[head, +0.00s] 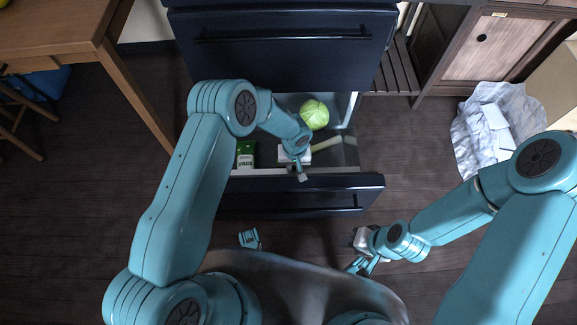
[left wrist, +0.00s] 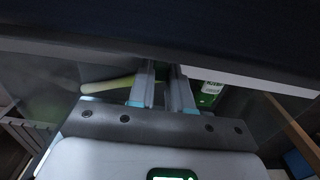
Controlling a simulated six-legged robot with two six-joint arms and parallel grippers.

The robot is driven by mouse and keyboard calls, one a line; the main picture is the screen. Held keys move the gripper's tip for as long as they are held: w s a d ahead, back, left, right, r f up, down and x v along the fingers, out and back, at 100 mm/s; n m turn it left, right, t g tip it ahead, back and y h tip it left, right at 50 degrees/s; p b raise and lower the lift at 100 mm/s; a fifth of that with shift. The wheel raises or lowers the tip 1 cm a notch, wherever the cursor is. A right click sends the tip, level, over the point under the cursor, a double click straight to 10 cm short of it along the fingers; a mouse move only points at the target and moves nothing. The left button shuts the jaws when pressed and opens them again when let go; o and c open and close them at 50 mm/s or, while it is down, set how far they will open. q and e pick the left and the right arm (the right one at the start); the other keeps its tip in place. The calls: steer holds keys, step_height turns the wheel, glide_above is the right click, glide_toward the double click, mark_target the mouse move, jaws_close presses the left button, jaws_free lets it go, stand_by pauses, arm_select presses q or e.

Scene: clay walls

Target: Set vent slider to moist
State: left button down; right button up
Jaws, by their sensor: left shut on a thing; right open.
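The drawer (head: 366,182) of a dark blue fridge is pulled open. My left gripper (head: 302,175) reaches down into it, close behind the drawer front. In the left wrist view its fingers (left wrist: 164,75) are a narrow gap apart, near a dark overhanging edge. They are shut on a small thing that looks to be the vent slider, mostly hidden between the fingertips. I cannot read its setting or any label. My right gripper (head: 361,267) is open and empty, low in front of the drawer on the right.
The drawer holds a green cabbage (head: 314,114), a pale stalk (head: 341,144) and a green carton (head: 246,156). A wooden table (head: 75,30) stands at left. A wooden cabinet (head: 490,45) and a crumpled pale bag (head: 485,125) are at right. Floor between drawer and bag is clear.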

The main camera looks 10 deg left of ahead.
arm_select(q)
steer(key=shift+w+d, duration=0.1)
steer(key=shift+d, duration=0.2)
steer(key=c, duration=1)
jaws_free()
steer(key=shift+c, duration=0.2)
steer(key=shift+r, duration=0.1)
steer(key=shift+r, duration=0.3)
step_height(320, 180, up, 16)
steer(key=p, duration=0.4)
steer(key=shift+f, duration=0.2)
